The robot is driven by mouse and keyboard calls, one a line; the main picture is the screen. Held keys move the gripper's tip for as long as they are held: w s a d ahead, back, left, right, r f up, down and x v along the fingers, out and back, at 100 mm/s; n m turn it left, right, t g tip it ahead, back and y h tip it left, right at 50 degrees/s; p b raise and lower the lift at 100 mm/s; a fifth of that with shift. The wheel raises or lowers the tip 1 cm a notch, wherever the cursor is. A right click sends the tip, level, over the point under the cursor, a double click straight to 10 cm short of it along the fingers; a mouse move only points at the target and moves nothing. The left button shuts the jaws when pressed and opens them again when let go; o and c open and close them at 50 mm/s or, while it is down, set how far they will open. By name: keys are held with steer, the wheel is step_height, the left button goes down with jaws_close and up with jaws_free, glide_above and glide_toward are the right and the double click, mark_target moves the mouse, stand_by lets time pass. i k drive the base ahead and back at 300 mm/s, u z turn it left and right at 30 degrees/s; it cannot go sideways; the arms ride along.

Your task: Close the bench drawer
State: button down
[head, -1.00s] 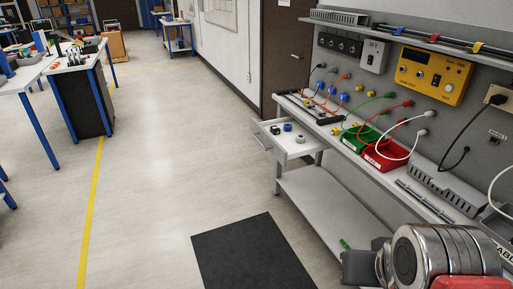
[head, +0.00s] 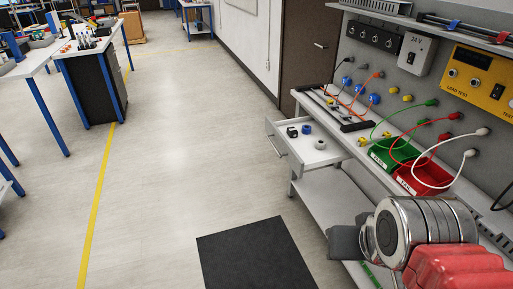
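The bench drawer (head: 298,152) is pulled out from the far end of the grey workbench, toward the left. A few small round parts, dark, blue and grey, lie in it. Its bar handle (head: 277,147) is on the front panel and faces the open floor. My gripper (head: 345,242) is at the lower right, nearer to me than the drawer and apart from it. It points left, seen from the side. Its fingers show only as a dark block, so their opening is hidden.
Green (head: 394,153) and red (head: 424,176) bins with cables stand on the bench top. A lower shelf (head: 330,192) runs under it. A black mat (head: 256,254) lies on the floor. The floor left of the drawer is clear up to a yellow line (head: 97,205).

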mark_target(300, 152)
steer(key=u, duration=0.6)
steer(key=i, duration=1)
steer(key=u, duration=0.65)
